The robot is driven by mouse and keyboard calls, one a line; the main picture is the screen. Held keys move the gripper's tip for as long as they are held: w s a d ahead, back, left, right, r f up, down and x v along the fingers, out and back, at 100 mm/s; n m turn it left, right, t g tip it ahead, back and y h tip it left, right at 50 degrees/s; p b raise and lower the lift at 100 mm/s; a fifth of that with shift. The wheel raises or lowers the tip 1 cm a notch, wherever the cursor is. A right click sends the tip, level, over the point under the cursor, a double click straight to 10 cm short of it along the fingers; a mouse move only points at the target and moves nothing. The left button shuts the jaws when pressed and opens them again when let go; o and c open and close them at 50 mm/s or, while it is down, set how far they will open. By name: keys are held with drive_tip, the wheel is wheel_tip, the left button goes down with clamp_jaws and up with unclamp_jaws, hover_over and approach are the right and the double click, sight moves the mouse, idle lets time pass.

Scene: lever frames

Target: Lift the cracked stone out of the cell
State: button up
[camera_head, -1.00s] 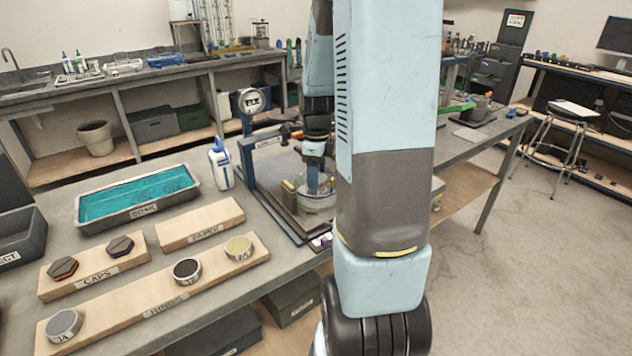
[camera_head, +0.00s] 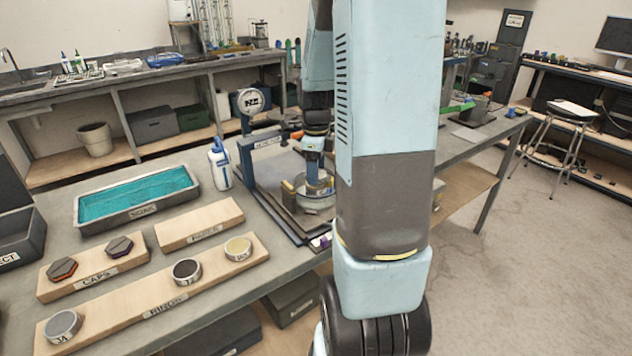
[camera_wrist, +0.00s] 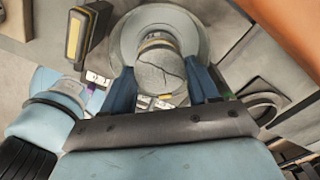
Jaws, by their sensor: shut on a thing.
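The cracked stone (camera_wrist: 158,72) is a grey rounded piece with a dark crack line across its face. In the wrist view it sits between the two blue fingers of my gripper (camera_wrist: 162,85), which is shut on it. Behind it is the round grey cell (camera_wrist: 190,28), with a wide rim. In the head view my gripper (camera_head: 314,172) is over the clear-walled cell (camera_head: 316,203) on the bench, partly hidden by my arm. I cannot tell how far the stone is clear of the cell.
A teal-filled tray (camera_head: 137,213) and wooden boards with caps and rings lie on the bench to the left.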

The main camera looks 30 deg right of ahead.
drive_tip(key=shift+r, duration=2.75)
